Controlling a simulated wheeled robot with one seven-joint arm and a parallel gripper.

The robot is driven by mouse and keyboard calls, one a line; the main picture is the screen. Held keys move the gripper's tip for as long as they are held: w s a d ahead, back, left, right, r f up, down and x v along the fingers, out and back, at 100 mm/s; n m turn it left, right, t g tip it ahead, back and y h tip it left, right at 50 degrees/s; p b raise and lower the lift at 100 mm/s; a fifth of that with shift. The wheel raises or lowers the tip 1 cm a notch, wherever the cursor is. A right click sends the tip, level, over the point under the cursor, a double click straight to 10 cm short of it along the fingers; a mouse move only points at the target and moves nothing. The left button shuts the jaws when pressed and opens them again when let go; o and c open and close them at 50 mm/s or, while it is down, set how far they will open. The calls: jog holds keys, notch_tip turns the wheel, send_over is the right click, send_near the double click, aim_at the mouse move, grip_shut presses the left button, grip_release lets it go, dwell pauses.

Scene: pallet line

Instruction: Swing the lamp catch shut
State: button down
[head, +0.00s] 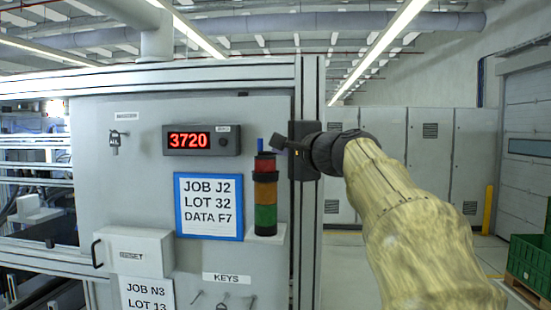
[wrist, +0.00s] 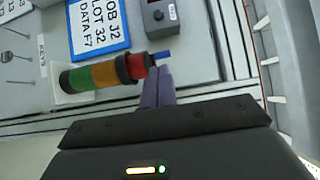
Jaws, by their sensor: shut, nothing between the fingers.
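A signal lamp (head: 265,200) stands upright on a small ledge of the grey panel, with red, amber and green sections. It also shows lying sideways in the wrist view (wrist: 104,75). A small blue catch (head: 259,145) sticks up at the lamp's top; it also shows in the wrist view (wrist: 163,56), beyond the red section. My gripper (head: 277,141) is just right of the lamp's top. In the wrist view its fingers (wrist: 158,72) are together and empty, with the tips close to the catch and red section. I cannot tell whether they touch.
A red display (head: 202,140) reading 3720 and a blue-framed sign (head: 209,206) are on the panel left of the lamp. A white box with a handle (head: 133,250) juts out lower left. An aluminium post (head: 308,250) stands right of the lamp.

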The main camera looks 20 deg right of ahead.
jog(key=d+b+v, duration=0.1)
jog(key=v, duration=0.4)
jog(key=w+a+f+n+g+h, duration=0.1)
jog(key=a+f+n+g, duration=0.25)
jog(key=f, duration=1.35)
jog(key=a+f+n+g+h, duration=0.15)
jog(key=f+g, duration=0.35)
jog(key=f, duration=1.1)
jog(key=s+a+f+n+g, duration=0.2)
jog(key=s+f, duration=0.3)
jog(key=f, duration=0.3)
jog(key=s+a+f+n+g+h, duration=0.1)
jog(key=s+f+n+g, duration=0.1)
jog(key=s+f+n, duration=0.3)
jog(key=s+a+f+n+g, duration=0.2)
jog(key=s+f+n, duration=0.1)
jog(key=s+f, duration=0.4)
notch_tip(320, 180, down, 4)
jog(key=shift+s+a+r+n, duration=0.15)
jog(key=shift+s+a+n, duration=0.15)
jog(key=shift+a, duration=0.1)
jog(key=shift+w+a+g, duration=0.1)
jog(key=shift+w+g, duration=0.05)
jog(key=shift+g, duration=0.1)
